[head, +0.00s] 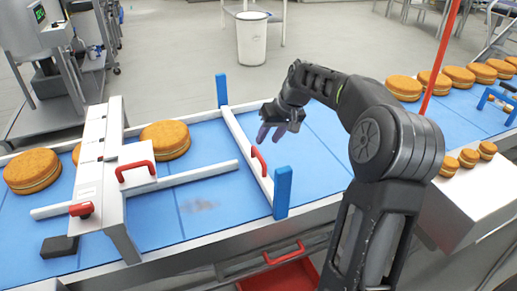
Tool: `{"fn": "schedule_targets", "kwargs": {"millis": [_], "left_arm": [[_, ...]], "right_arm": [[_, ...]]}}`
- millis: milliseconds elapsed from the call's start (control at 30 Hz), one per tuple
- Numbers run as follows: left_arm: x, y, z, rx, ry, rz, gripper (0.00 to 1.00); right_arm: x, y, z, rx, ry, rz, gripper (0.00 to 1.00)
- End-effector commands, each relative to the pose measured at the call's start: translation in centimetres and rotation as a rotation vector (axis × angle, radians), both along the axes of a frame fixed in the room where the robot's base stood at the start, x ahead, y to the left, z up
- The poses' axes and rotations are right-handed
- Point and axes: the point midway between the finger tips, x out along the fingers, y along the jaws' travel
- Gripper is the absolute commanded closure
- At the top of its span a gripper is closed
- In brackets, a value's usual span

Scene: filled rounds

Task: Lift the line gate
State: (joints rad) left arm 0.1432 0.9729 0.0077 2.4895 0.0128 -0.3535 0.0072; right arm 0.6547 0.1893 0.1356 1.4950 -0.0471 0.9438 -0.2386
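The line gate is a white bar (240,137) across the blue belt, low between two blue posts (282,190). My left gripper is not in view.
A white machine frame (113,190) with red handles spans the belt at left. Round filled cakes (165,139) lie on the belt there; more cakes (404,87) are at right. A red post (440,60) stands behind my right arm. The belt (210,205) around the gate is mostly clear.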

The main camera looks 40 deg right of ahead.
Motion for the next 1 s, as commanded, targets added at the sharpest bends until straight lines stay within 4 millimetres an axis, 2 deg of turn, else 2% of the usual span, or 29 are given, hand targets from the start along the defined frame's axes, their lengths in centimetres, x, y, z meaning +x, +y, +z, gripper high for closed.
{"fn": "schedule_targets", "kwargs": {"millis": [233, 667, 1000], "left_arm": [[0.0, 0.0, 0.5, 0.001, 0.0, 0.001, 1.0], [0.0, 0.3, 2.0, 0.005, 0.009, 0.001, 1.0], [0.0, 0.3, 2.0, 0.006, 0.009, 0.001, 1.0]], "right_arm": [[0.6, 0.1, -1.2, 0.002, 0.002, 0.001, 0.64], [3.1, 0.5, -6.5, 0.002, 0.002, 0.001, 0.64], [3.3, 0.4, -7.1, 0.0, 0.0, 0.0, 0.64]]}}
